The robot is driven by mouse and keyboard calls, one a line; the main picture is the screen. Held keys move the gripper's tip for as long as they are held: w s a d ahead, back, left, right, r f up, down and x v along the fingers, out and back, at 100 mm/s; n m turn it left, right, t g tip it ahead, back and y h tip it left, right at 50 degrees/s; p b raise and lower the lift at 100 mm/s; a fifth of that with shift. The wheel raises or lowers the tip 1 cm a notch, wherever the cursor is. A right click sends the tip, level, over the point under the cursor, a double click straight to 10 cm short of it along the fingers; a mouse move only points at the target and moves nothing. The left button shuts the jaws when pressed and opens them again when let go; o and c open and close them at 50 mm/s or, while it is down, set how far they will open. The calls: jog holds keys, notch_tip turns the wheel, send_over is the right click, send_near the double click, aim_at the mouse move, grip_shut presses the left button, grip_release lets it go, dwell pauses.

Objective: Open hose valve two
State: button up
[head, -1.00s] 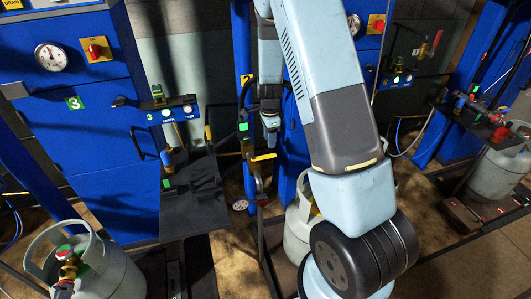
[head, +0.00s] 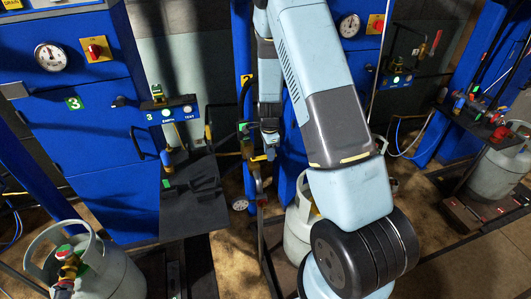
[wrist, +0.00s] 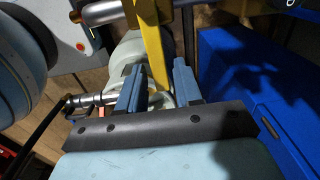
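The yellow valve handle (wrist: 152,45) runs down the middle of the wrist view. My gripper (wrist: 157,70) has its two blue fingers apart, one on either side of the yellow handle. A gap shows between each finger and the handle, and I cannot tell if either touches it. In the head view my gripper (head: 270,140) is at the second station's hose, over the yellow handle (head: 258,158), which is mostly hidden behind it. A metal fitting (wrist: 90,99) lies left of the fingers in the wrist view.
A grey gas cylinder (head: 298,230) stands below the valve, partly behind my arm. A blue cabinet panel (wrist: 240,90) is close on the right in the wrist view.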

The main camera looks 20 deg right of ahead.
grip_shut()
